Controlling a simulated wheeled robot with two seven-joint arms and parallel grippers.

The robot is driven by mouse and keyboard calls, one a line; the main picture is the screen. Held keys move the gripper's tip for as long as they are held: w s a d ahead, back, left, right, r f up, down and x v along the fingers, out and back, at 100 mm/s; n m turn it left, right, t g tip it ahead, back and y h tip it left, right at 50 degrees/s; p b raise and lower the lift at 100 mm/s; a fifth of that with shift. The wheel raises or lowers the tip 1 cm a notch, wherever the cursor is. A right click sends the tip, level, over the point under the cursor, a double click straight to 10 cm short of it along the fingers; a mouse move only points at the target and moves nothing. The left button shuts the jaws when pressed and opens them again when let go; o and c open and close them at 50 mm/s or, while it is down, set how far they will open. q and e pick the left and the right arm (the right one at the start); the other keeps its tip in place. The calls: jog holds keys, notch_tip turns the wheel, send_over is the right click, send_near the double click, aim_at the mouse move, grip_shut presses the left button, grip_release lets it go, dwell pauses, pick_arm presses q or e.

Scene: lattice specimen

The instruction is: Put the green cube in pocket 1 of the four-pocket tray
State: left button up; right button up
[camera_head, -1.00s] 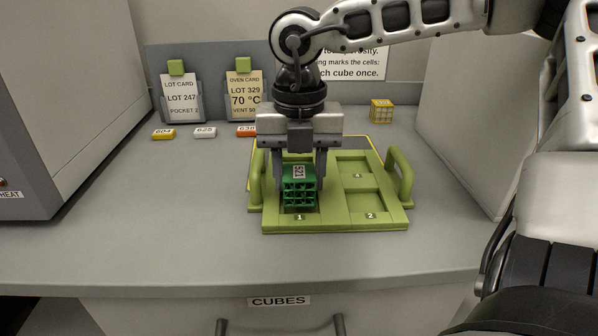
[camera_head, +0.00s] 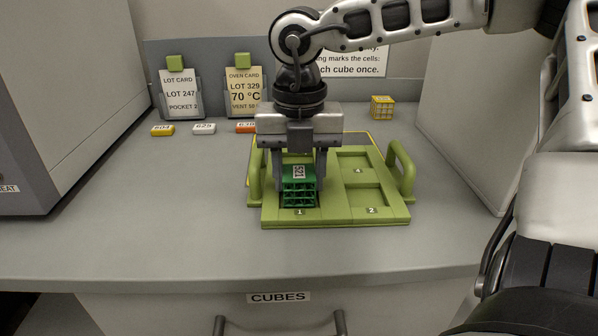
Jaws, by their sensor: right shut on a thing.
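The green lattice cube (camera_head: 298,191), with a 521 label on its top, is between the fingers of my right gripper (camera_head: 299,180). The gripper points straight down and is shut on the cube. The cube is at pocket 1, the front left pocket of the green four-pocket tray (camera_head: 335,217); its lower part appears to be inside the pocket. I cannot tell whether it touches the pocket floor. Pockets 2 and 4 on the tray's right side are empty. The back left pocket is hidden behind the gripper. My left gripper is not in view.
A yellow lattice cube (camera_head: 382,107) stands at the back right. Tray handles (camera_head: 401,173) rise at both sides. The counter left of the tray is clear.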

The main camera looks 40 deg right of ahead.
aim_at(299, 172)
jog(key=shift+f+b, duration=0.4)
dwell(0.4)
jog(key=o, duration=1.5)
jog(key=shift+r, duration=0.15)
jog(key=shift+r+p, duration=1.5)
jog(key=shift+r, duration=0.95)
notch_tip(299, 172, up, 16)
jog(key=shift+f+p, duration=0.1)
jog(key=shift+p, duration=0.95)
